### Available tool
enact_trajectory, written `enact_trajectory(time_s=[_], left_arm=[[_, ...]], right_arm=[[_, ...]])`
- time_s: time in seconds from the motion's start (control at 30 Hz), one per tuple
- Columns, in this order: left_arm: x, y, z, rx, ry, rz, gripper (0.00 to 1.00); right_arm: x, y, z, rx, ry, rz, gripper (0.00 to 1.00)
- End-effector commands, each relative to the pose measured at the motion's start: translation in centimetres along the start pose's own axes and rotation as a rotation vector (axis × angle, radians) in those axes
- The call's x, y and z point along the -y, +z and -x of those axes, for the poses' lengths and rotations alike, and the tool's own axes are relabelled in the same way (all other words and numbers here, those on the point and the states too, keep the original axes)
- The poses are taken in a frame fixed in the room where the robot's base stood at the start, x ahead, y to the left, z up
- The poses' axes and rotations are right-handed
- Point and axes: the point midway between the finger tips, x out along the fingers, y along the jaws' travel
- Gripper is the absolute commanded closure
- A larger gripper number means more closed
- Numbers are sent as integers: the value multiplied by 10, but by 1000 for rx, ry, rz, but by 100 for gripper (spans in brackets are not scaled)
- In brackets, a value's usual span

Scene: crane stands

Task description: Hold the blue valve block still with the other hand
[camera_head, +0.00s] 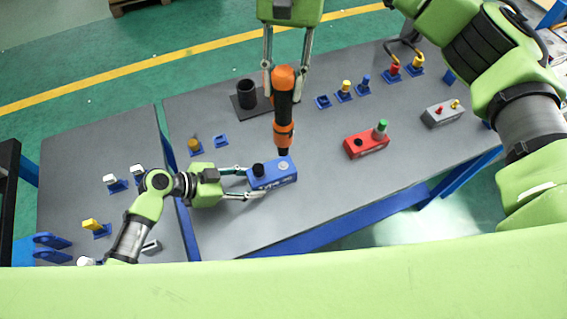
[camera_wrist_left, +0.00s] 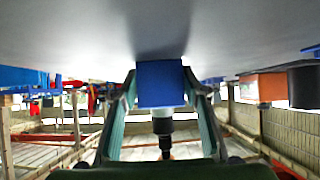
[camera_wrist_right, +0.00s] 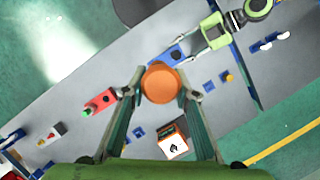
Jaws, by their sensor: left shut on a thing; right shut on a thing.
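The blue valve block (camera_head: 285,176) sits on the grey table in the head view, with a black knob and a pale round fitting on top. My left gripper (camera_head: 257,183) is shut on it from the left, one finger along each side. In the left wrist view the block's blue face (camera_wrist_left: 160,83) sits between the fingers. My right gripper (camera_head: 282,96) is shut on an orange and black tool (camera_head: 284,112), held upright. The tool's lower end is at the block's far top edge; whether it touches is unclear. Its round orange end (camera_wrist_right: 160,83) fills the right wrist view's centre.
A red block (camera_head: 366,146) with a green cap stands to the right, and a grey block (camera_head: 440,114) farther right. A black cylinder holder (camera_head: 246,95) stands behind. Several small blue stands with coloured parts line the back. Table between blue and red blocks is clear.

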Motion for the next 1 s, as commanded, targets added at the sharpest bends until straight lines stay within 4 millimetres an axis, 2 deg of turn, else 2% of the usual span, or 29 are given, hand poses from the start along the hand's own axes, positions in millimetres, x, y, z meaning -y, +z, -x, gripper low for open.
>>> enact_trajectory(time_s=[0.47, 1.0], left_arm=[[0, 0, 0, 0, -1, 1, 88], [1, -1, 0, -1, -1, 1, 88]], right_arm=[[0, -1, -2, 0, -3, 1, 100], [0, -14, -37, 2, -1, 1, 100]])
